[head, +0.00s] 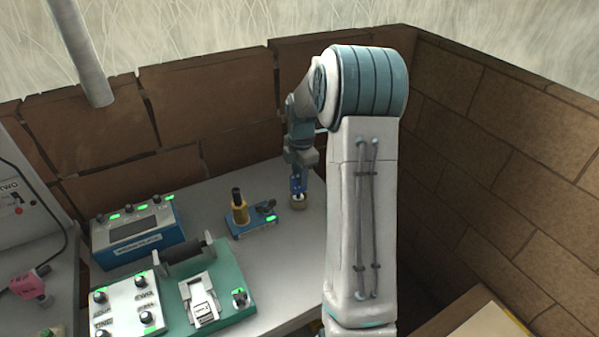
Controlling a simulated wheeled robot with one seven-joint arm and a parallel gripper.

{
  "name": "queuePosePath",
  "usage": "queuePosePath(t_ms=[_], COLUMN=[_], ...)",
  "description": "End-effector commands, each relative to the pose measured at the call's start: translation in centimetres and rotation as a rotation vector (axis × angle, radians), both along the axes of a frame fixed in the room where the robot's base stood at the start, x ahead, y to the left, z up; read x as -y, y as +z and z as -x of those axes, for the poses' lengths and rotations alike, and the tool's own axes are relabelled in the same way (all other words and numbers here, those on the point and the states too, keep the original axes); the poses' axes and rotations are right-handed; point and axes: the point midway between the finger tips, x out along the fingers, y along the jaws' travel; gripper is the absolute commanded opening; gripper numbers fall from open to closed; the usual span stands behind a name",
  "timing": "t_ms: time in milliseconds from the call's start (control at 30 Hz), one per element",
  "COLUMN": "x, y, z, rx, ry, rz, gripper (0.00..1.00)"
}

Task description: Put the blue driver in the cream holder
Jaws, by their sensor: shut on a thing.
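My gripper (298,178) points down at the far right of the grey bench. It is shut on the blue driver (297,187), which shows only as a small blue patch at the fingertips. The small round cream holder (299,204) stands on the bench directly below. The driver's lower end appears to meet the holder's top. I cannot tell whether it is inside the opening or just above it.
Left of the holder is a blue base (252,229) with a yellow black-topped piece (239,210). A blue box (137,235), a green board (235,275) and a pink tool (30,284) lie farther left. A brick wall (225,95) stands behind.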

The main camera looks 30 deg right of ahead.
Motion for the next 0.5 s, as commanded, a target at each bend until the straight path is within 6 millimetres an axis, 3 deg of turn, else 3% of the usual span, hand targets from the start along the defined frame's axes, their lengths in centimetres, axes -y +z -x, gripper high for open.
queuePosePath(t_ms=[300, 333, 367, 400, 500], x=[0.00, -0.01, -0.02, -0.02, -0.01], y=[-0.41, -0.30, -0.27, -0.27, -0.27], z=[0.01, 0.01, 0.01, 0.01, 0.02], rx=[0.000, 0.000, 0.000, 0.000, 0.000], ry=[0.000, 0.000, 0.000, 0.000, 0.000], rz=[0.000, 0.000, 0.000, 0.000, 0.000], gripper=[0.00, 0.33, 0.42, 0.47, 0.47])
